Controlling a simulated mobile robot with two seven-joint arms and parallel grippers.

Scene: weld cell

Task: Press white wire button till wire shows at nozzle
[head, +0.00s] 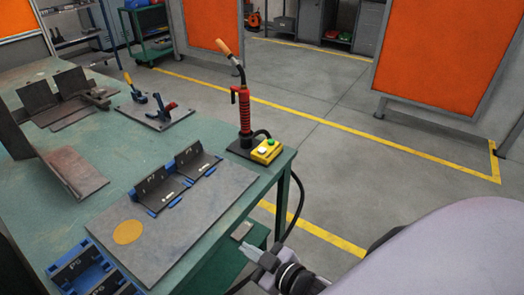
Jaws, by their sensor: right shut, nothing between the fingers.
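A yellow button box (267,151) sits at the table's right corner. It carries a white button (262,150) and a green button (265,141). Beside it the welding torch (244,105) stands upright on a dark base, with a red ribbed handle and a bent neck. Its nozzle (224,48) is orange-brown and points up and left; no wire can be made out at its tip. My right gripper (246,249) is shut and empty, beyond the table's right edge, below and apart from the button box. My left gripper is not in view.
A grey plate (190,225) with dark angle brackets (163,188) lies on the green table (105,160). A clamp plate (155,113) and rusty angle pieces (75,172) lie further left. A black cable (297,205) hangs off the table's right side.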

